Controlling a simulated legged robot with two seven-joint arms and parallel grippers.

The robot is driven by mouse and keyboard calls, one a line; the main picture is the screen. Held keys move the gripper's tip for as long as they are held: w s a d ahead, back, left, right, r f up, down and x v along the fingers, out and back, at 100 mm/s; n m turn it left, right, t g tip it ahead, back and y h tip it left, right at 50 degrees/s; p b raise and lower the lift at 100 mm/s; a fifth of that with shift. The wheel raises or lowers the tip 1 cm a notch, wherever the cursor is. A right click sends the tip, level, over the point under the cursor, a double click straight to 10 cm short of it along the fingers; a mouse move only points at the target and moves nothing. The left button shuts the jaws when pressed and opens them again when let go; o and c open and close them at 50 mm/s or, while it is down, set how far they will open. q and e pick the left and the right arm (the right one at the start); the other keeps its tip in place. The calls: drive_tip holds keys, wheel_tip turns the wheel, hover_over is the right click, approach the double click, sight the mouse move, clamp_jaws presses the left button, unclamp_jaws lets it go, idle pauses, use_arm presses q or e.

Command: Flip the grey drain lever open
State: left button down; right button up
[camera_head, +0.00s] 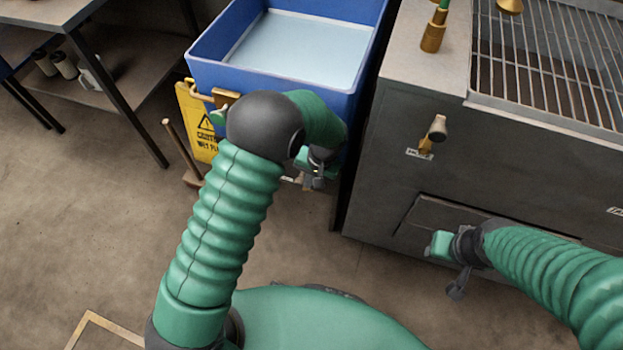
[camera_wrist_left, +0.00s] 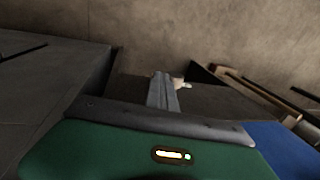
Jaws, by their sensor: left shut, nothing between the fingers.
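My left gripper (camera_head: 318,182) is shut and empty, low in front of the blue basin and left of the cabinet, well apart from this lever. In the left wrist view its closed fingers (camera_wrist_left: 164,92) point away, with a small pale thing (camera_wrist_left: 180,83) beyond the tips; I cannot tell what it is. My right gripper (camera_head: 456,288) hangs in front of the cabinet's lower panel, its fingers too small to read.
The blue basin (camera_head: 212,69) stands left of the dark cabinet (camera_head: 385,160), which carries a metal grate (camera_head: 560,70). A yellow wet-floor sign (camera_head: 196,125) and a wooden stick (camera_head: 178,145) stand left of my left arm. Open floor lies at left.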

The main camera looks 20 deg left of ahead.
use_arm(q)
drive_tip(key=a+h+p, duration=0.1)
drive_tip(key=p, duration=0.1)
drive_tip(key=a+h+p, duration=0.1)
drive_tip(key=a+p, duration=0.1)
drive_tip(key=a+h+p, duration=0.2)
drive_tip(key=shift+r+p, duration=0.35)
drive_tip(key=shift+p, duration=0.05)
drive_tip(key=a+f+p, duration=0.1)
drive_tip(key=a+f, duration=0.5)
drive_tip(key=a, duration=0.2)
drive_tip(key=shift+w+a+f, duration=0.15)
drive_tip(key=shift+w+a, duration=0.1)
wheel_tip(320, 180, up, 7)
drive_tip(key=p, duration=0.2)
drive_tip(key=shift+a, duration=0.45)
